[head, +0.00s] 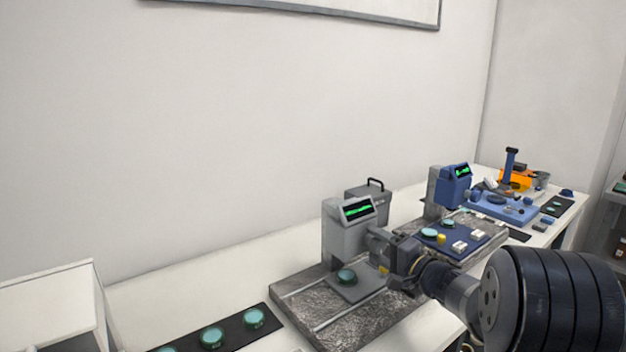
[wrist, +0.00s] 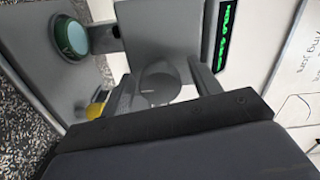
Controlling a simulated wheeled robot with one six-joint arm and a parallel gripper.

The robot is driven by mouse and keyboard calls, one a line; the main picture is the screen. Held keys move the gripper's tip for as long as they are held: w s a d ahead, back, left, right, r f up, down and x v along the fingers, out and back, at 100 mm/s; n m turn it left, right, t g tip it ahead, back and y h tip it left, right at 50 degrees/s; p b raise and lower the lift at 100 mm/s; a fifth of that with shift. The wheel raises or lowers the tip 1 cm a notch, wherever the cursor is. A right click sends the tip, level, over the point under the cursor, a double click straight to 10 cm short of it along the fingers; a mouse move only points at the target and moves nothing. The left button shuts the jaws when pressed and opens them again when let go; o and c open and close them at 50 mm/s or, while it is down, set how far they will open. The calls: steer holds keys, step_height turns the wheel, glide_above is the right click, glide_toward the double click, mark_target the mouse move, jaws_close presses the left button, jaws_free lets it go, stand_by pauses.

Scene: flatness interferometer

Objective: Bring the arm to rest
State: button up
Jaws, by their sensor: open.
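My gripper (head: 382,245) is at the right side of the grey interferometer (head: 342,235) in the head view, held above the granite base. In the wrist view my gripper (wrist: 160,75) is open, its two fingers apart. A round grey part (wrist: 158,84) shows between the fingers; I cannot tell whether they touch it. A green disc (head: 346,276) lies on the interferometer's grey stage; it also shows in the wrist view (wrist: 72,37). The screen (head: 357,210) shows a green trace. A yellow knob (wrist: 97,105) is beside the left finger.
A blue interferometer (head: 453,187) stands farther right, with a blue tray (head: 475,236) of discs and white blocks before it. A black mat (head: 265,318) with green discs is at front left. A dark case (head: 369,200) stands behind.

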steer(key=shift+n+p, duration=0.4)
steer(key=shift+n, duration=0.4)
steer(key=shift+a, duration=0.1)
